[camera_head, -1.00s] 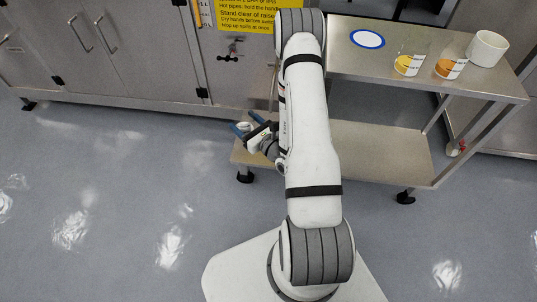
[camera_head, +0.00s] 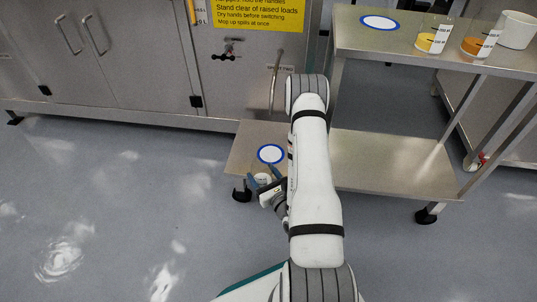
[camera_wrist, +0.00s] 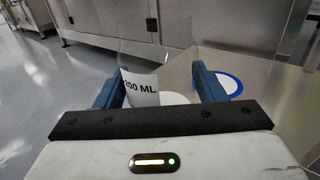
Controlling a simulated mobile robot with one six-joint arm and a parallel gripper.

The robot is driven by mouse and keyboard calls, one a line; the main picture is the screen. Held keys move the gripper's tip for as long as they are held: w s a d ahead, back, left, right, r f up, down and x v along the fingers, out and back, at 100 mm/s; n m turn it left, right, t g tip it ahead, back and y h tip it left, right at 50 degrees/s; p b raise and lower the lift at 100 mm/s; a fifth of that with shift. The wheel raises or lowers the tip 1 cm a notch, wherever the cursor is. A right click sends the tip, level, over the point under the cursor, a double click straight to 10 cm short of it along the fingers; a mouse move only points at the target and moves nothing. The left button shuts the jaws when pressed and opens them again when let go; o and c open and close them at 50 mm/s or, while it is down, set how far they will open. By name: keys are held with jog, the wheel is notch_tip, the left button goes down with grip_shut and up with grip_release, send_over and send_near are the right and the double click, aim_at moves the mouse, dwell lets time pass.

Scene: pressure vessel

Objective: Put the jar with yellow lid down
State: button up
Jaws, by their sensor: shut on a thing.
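My gripper (camera_head: 266,183) is shut on a clear, see-through vessel (camera_wrist: 141,90) with a white label reading 200 ML and something whitish low inside. No yellow lid shows on it. The vessel (camera_head: 263,178) looks upright at the front left corner of the cart's lower shelf (camera_head: 380,160); I cannot tell whether it touches the shelf. A white disc with a blue rim (camera_head: 270,153) lies on that shelf just behind the gripper. In the wrist view the disc (camera_wrist: 229,84) shows right of the vessel, partly behind the right finger.
The cart's upper shelf (camera_head: 400,50) holds another blue-rimmed disc (camera_head: 380,22), a clear vessel with yellow contents (camera_head: 431,42), one with orange contents (camera_head: 478,45) and a white mug (camera_head: 517,29). Steel cabinets (camera_head: 120,60) stand behind. The lower shelf's right side is clear.

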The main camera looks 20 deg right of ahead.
jog(key=p, duration=0.1)
jog(key=r+p, duration=0.1)
jog(key=p, duration=0.1)
jog(key=shift+w+d, duration=0.25)
jog(key=shift+w, duration=0.15)
jog(key=w+p, duration=0.1)
jog(key=p, duration=0.4)
jog(key=shift+d, duration=0.4)
jog(key=w+d+b, duration=0.5)
jog(key=w+d, duration=0.5)
jog(key=w, duration=0.4)
jog(key=shift+w+a+f+b, duration=0.1)
jog(key=shift+f+b, duration=0.85)
jog(key=shift+f, duration=1)
jog(key=shift+w+a+f+b, duration=0.1)
jog(key=shift+f+b, duration=0.8)
jog(key=shift+f, duration=1.05)
jog(key=shift+f, duration=0.25)
jog(key=o, duration=1)
jog(key=shift+r, duration=0.1)
jog(key=shift+o, duration=0.2)
